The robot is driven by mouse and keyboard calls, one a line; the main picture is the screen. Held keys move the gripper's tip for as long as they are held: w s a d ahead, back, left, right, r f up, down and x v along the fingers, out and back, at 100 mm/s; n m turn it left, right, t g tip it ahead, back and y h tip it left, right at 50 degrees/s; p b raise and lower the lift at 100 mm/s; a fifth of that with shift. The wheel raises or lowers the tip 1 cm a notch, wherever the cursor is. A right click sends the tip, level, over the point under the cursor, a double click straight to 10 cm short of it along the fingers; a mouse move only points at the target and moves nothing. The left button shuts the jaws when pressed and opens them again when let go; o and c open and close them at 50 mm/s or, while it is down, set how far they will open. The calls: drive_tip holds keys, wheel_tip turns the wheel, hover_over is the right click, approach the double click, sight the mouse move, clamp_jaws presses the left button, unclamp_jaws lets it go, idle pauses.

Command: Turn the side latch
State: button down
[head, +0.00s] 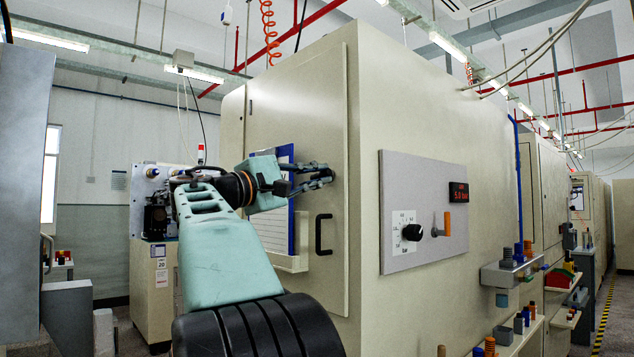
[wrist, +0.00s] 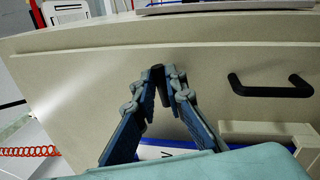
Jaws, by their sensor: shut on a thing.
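The side latch (wrist: 157,98) appears as a small dark piece between my fingertips in the wrist view, against the cream cabinet door (head: 335,120). Its shape is mostly hidden by the fingers. My gripper (head: 328,175) reaches to the door above the black door handle; in the wrist view my gripper (wrist: 158,72) has its two fingers converging and shut on the latch. In the head view the latch itself is hidden behind the fingers, and its angle cannot be told.
A black bar handle (head: 322,234) is on the door, with a blue-edged paper board (head: 276,215) and a cream tray (head: 290,263) beside it. The side panel (head: 424,253) holds a black knob (head: 412,232), an orange lever (head: 447,225) and a red display (head: 458,192).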

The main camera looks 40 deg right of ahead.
drive_tip(key=shift+f+m+g+b, duration=0.15)
drive_tip(key=shift+m+g+b, duration=0.25)
drive_tip(key=shift+m, duration=0.8)
drive_tip(key=c, duration=2)
unclamp_jaws()
drive_tip(key=shift+o, duration=0.2)
drive_tip(key=shift+a, duration=0.1)
drive_tip(key=a+f, duration=0.2)
drive_tip(key=a, duration=0.9)
drive_tip(key=shift+s+a+f, duration=0.15)
drive_tip(key=shift+s+a, duration=0.15)
drive_tip(key=shift+s, duration=0.1)
